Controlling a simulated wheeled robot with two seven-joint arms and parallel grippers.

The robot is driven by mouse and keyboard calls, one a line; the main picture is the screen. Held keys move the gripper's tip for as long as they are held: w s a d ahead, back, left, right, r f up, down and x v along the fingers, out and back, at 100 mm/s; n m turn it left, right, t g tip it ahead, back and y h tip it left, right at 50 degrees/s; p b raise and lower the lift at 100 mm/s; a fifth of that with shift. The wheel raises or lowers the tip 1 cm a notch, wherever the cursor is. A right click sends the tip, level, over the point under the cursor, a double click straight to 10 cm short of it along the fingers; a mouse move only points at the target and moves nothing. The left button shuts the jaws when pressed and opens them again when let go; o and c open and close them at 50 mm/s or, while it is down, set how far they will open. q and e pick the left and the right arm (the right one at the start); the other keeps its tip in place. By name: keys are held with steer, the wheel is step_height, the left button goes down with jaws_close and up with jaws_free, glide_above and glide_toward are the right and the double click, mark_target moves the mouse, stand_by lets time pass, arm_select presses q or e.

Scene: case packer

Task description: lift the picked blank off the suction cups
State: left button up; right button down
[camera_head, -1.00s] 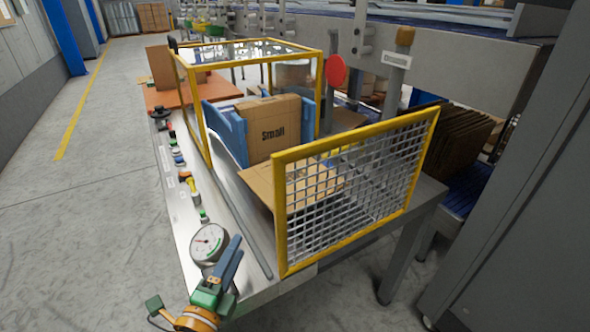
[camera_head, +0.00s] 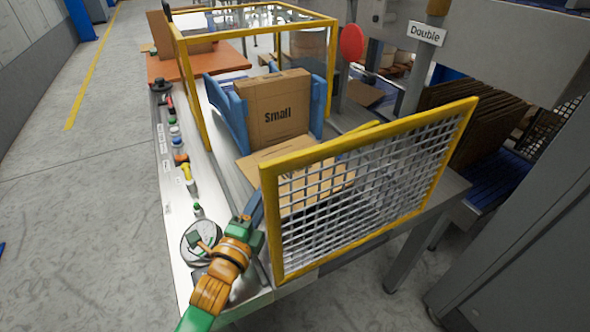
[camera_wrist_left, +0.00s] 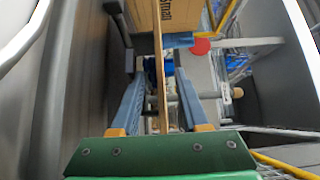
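The brown cardboard blank marked "Small" (camera_head: 278,115) stands between blue side plates in the machine. A flap extends from it toward the mesh guard. The wrist view shows the printed panel (camera_wrist_left: 180,14) at the top and a thin cardboard edge (camera_wrist_left: 157,60) running down between my fingers. My left gripper (camera_head: 256,210) is at the near end of the guard, its fingertips partly hidden by the yellow frame. Its blue fingers (camera_wrist_left: 160,82) are open, one on each side of the cardboard edge, with visible gaps. I cannot make out the suction cups. My right gripper is not in view.
The yellow-framed mesh guard (camera_head: 466,130) stands right beside my left gripper. A pressure gauge (camera_head: 190,245) and a row of buttons line the left ledge. A yellow-framed clear enclosure (camera_head: 327,60) surrounds the far part.

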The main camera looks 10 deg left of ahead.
arm_select(q)
jaws_close()
